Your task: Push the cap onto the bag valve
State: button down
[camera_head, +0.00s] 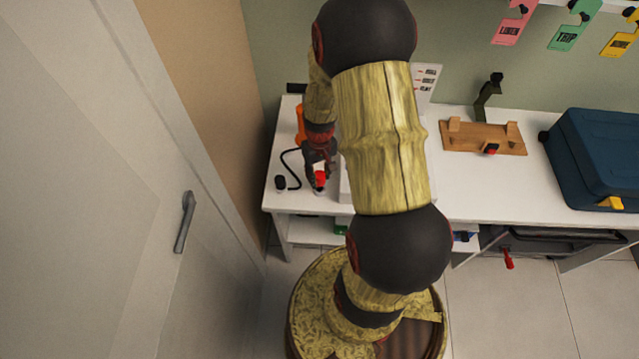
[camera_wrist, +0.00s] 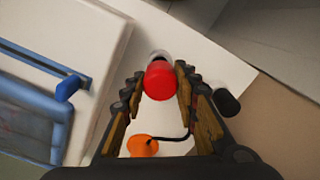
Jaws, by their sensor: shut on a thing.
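My gripper (camera_wrist: 160,76) is shut on a red cap (camera_wrist: 161,82), held between its two fingertips. In the head view my gripper (camera_head: 319,163) is low over the left end of the white counter, and the cap (camera_head: 320,179) shows at its tip. A small pale round piece (camera_wrist: 158,54) shows just beyond the cap; it may be the valve, but the cap partly covers it. I cannot tell whether cap and piece touch. A flat white thing with a blue strip and slider (camera_wrist: 68,87) lies left in the wrist view, perhaps the bag; my arm mostly hides it in the head view.
A wooden stand (camera_head: 470,138) and a blue case (camera_head: 600,150) are to the right. A door (camera_head: 150,190) is close on the left.

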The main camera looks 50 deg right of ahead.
jog(key=shift+r+p, duration=0.85)
jog(key=shift+r, duration=0.35)
